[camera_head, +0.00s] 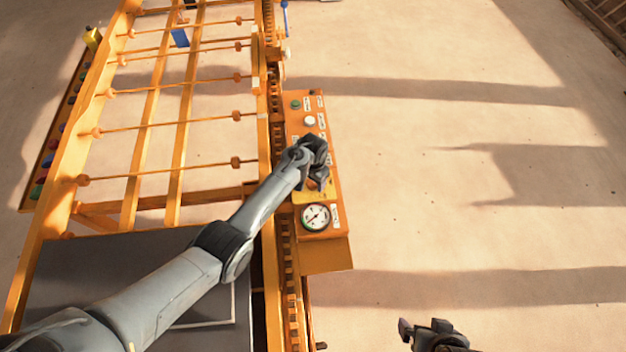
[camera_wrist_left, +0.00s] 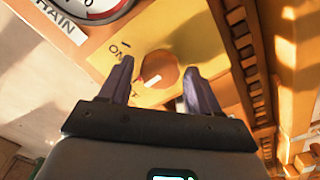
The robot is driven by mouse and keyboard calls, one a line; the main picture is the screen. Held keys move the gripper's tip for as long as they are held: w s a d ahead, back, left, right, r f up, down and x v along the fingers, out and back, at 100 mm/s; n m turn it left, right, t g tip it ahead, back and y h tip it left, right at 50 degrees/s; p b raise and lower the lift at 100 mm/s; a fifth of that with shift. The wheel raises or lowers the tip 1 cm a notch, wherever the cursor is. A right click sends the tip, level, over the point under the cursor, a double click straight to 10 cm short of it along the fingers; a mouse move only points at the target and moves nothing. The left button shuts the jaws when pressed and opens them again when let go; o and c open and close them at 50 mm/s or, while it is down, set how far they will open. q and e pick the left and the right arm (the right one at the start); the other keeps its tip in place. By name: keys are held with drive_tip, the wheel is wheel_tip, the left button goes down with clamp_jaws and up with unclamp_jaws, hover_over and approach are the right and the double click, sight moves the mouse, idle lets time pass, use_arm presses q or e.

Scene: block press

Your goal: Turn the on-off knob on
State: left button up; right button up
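The on-off knob (camera_wrist_left: 157,72) is a round orange knob with a white pointer mark, on a yellow plate lettered "ON" in the left wrist view. My left gripper (camera_wrist_left: 153,90) is open, its two fingers spread on either side of the knob; whether they touch it I cannot tell.
A round gauge (camera_head: 315,217) sits on the panel just below my left gripper. A green button (camera_head: 296,104) and a white button (camera_head: 309,121) are farther up. An orange frame with rods (camera_head: 165,125) stands left of the panel. The floor at right is clear.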

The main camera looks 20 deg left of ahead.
use_arm(q)
drive_tip(key=c, duration=0.8)
drive_tip(key=shift+m, duration=0.3)
drive_tip(key=shift+r+m+p, duration=0.1)
drive_tip(key=shift+m+p, duration=0.4)
drive_tip(key=shift+m, duration=0.5)
drive_tip(key=m, duration=0.3)
drive_tip(key=shift+m, duration=0.3)
drive_tip(key=m, duration=0.5)
drive_tip(key=shift+m, duration=1.3)
